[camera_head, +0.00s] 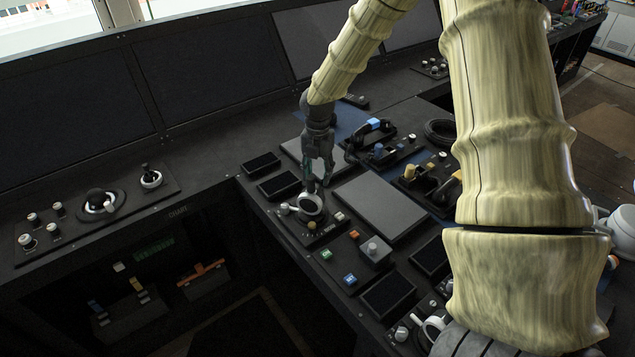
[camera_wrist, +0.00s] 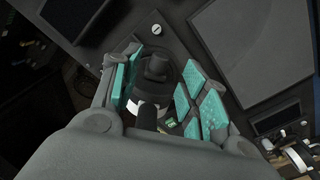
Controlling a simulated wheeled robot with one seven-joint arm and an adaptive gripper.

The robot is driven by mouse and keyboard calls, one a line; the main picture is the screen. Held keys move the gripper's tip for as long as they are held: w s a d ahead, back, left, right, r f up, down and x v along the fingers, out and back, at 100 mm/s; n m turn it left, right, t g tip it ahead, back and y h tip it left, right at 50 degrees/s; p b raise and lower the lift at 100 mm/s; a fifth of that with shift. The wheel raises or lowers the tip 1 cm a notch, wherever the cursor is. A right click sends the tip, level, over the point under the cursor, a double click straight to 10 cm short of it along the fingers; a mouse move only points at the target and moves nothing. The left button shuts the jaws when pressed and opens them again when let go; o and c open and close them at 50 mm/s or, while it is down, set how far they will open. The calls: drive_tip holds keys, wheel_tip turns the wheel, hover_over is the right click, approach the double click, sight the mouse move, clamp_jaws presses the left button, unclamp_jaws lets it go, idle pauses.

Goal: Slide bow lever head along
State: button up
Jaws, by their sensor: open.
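A lever unit with a white ring (camera_head: 311,207) stands on the console panel near the middle of the head view. My gripper (camera_head: 318,182) points down right above it. In the wrist view my gripper (camera_wrist: 160,78) is open, with green pads on both sides of a dark lever head (camera_wrist: 156,67). The head stands between the pads, with a visible gap to them; contact cannot be told. A white ring (camera_wrist: 147,106) shows below the head. No label on the lever is readable. Its lower part is partly hidden by my wrist.
A grey flat panel (camera_head: 380,206) lies right of the lever. Dark screens (camera_head: 262,164) lie to its upper left. Green (camera_head: 326,254) and blue (camera_head: 350,280) buttons and a grey knob (camera_head: 374,249) stand close in front. A second lever unit (camera_head: 100,204) stands on the left console.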

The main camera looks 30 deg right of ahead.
sight(317, 185)
drive_tip(key=shift+f+p, duration=0.55)
drive_tip(key=shift+f, duration=1.85)
clamp_jaws()
